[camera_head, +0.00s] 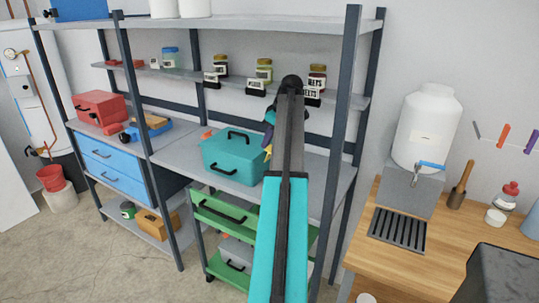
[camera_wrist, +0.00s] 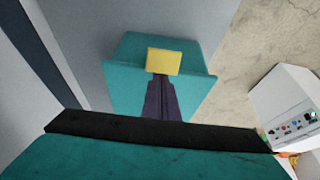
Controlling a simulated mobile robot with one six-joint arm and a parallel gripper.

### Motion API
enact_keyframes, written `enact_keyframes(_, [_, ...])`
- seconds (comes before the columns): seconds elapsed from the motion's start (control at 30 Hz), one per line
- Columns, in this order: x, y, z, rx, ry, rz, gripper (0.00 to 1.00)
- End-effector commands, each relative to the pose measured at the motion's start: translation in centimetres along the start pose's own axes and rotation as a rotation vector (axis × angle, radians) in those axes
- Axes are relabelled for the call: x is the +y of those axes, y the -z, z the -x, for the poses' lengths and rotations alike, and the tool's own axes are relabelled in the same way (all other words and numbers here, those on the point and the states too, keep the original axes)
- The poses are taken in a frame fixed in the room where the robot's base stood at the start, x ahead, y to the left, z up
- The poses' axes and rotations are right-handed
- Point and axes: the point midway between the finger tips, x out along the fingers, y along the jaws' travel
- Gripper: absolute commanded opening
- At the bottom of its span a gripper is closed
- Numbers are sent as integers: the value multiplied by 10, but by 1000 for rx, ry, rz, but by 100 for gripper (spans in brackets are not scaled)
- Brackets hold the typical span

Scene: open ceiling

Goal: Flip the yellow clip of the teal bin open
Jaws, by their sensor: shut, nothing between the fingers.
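The teal bin (camera_head: 226,158) with black handles on its lid and front stands on the middle shelf, its lid down. Its yellow clip (camera_head: 267,153) is on the right side, partly hidden by my arm. The wrist view shows the clip (camera_wrist: 165,61) as a flat plate at the rim of the teal bin (camera_wrist: 127,82). My gripper (camera_wrist: 160,77) is shut and empty, its dark fingertips at the clip's lower edge. I cannot tell whether they touch it. In the head view my gripper (camera_head: 268,146) is beside the bin's right side, largely hidden by my arm.
A dark shelf post (camera_head: 346,110) stands close to the right of my arm. Several labelled jars (camera_head: 264,71) stand on the shelf above. A green drawer unit (camera_head: 222,215) is below the bin. A wooden counter (camera_head: 400,265) is at the right.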

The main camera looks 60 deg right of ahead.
Motion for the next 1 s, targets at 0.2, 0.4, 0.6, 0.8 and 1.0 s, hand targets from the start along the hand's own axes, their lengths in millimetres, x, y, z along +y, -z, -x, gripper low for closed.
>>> enact_keyframes(0.2, [0, -2, 1, 0, 0, 0, 0])
enact_keyframes(0.4, [0, -2, 1, 0, 0, 0, 0])
enact_keyframes(0.6, [0, -2, 1, 0, 0, 0, 0])
enact_keyframes(0.8, [0, -5, 1, 0, 0, 0, 0])
enact_keyframes(1.0, [0, -8, 2, 0, 0, 0, 0])
